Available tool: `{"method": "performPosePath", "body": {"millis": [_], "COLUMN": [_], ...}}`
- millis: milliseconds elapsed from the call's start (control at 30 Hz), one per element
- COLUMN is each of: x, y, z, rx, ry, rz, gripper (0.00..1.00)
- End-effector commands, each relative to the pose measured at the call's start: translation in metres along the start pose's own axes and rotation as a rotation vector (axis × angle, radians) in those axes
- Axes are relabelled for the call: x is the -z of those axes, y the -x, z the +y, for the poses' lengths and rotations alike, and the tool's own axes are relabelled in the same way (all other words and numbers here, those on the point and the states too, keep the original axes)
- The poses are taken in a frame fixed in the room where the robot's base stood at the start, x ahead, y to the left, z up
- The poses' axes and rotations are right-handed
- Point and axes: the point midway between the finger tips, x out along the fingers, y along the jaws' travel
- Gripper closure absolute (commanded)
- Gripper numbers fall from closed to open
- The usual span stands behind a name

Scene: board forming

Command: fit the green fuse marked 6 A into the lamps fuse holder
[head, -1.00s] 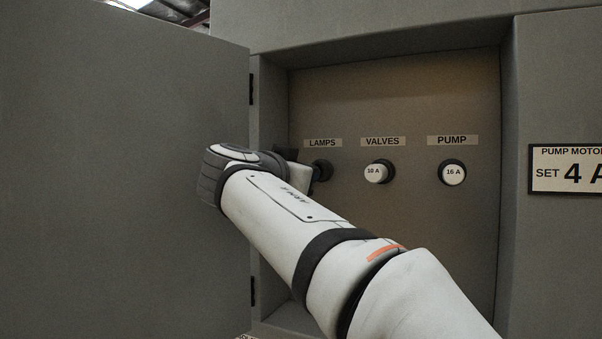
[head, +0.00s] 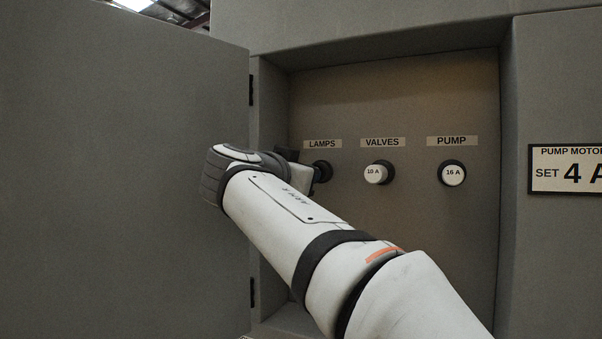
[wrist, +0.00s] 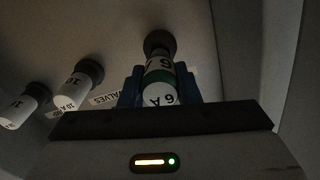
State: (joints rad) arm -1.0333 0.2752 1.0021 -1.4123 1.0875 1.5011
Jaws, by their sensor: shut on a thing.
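The fuse marked 6 A (wrist: 158,88), white with a green band, shows in the wrist view. My gripper (wrist: 158,92) is shut on it, with a blue finger on each side. The fuse's far end is at the dark round lamps fuse holder (wrist: 159,43), in line with it. I cannot tell how deep it sits. In the head view the lamps holder (head: 321,171) is under the LAMPS label (head: 322,144), and my gripper (head: 312,176) is right up against it. The fuse is hidden there behind my wrist.
The valves holder with a 10 A fuse (head: 376,173) and the pump holder with a 16 A fuse (head: 453,174) are to the right on the same panel (head: 400,230). The open cabinet door (head: 120,180) is close on the left of my wrist.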

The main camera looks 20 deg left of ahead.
Motion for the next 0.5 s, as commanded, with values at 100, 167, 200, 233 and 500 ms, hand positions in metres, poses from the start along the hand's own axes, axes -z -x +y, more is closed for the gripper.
{"method": "performPosePath", "body": {"millis": [100,167,200,233,500], "x": [0.0,0.0,0.0,0.0,0.001], "y": [-0.003,-0.005,-0.006,-0.006,-0.013], "z": [0.0,0.0,0.0,0.0,0.0], "rx": [-0.001,0.0,0.0,0.0,0.001], "ry": [0.0,0.0,0.0,0.0,-0.001], "rz": [0.0,0.0,0.0,0.0,0.0], "gripper": [0.93,0.93,0.93,0.93,0.93]}}
